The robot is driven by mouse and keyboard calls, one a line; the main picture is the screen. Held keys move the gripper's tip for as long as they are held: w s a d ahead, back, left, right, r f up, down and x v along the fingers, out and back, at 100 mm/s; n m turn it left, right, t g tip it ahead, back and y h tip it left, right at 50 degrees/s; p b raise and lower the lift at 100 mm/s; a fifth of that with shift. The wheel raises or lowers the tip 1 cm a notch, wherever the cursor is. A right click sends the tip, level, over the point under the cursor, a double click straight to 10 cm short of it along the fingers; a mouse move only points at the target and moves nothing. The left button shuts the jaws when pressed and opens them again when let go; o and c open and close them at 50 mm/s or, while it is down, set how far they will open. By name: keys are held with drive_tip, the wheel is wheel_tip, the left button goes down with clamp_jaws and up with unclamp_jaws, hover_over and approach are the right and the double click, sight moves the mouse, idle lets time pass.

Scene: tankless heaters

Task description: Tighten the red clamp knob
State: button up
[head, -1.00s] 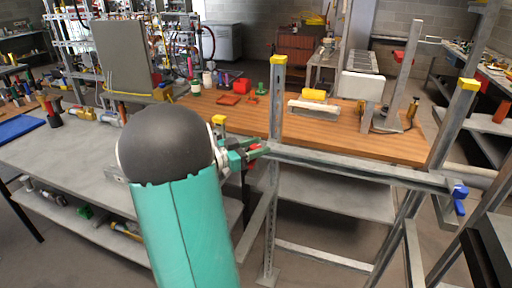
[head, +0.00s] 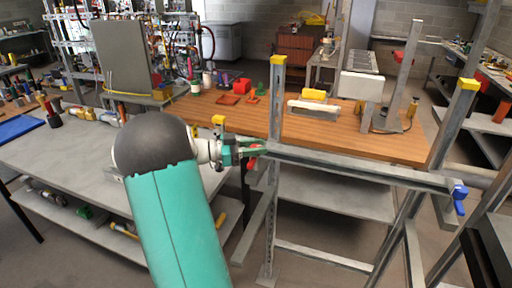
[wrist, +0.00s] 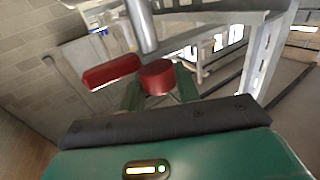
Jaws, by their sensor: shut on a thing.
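The red clamp knob (wrist: 157,77) is in the middle of the wrist view, with a red bar-like arm (wrist: 111,71) on its left. My gripper (wrist: 160,92) is shut on the knob, with a green finger on each side of it. In the head view my gripper (head: 243,151) is at the left end of the grey metal crossbar, by the upright with the yellow cap. Only a small part of the red knob (head: 252,163) shows there, the rest being hidden by my fingers. A blue clamp knob (head: 460,198) is at the crossbar's right end.
The grey metal frame (head: 340,166) stands before a wooden-topped bench (head: 340,135) holding several tools. A grey table (head: 60,150) is at the left. The floor below the crossbar is open around a low shelf (head: 320,195).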

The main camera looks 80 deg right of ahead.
drive_tip(key=m+y, duration=0.3)
drive_tip(key=y, duration=0.2)
drive_tip(key=m+g+y, duration=0.1)
drive_tip(key=m+y, duration=0.2)
drive_tip(key=y, duration=0.1)
drive_tip(key=shift+w+y, duration=0.1)
drive_tip(key=shift+y, duration=0.3)
drive_tip(key=shift+m+y, duration=0.3)
drive_tip(key=shift+m, duration=0.1)
drive_tip(key=o, duration=1)
drive_tip(key=shift+c, duration=0.2)
drive_tip(key=w+d, duration=0.2)
drive_tip(key=w, duration=0.9)
drive_tip(key=shift+d, duration=0.2)
drive_tip(key=shift+w, duration=0.1)
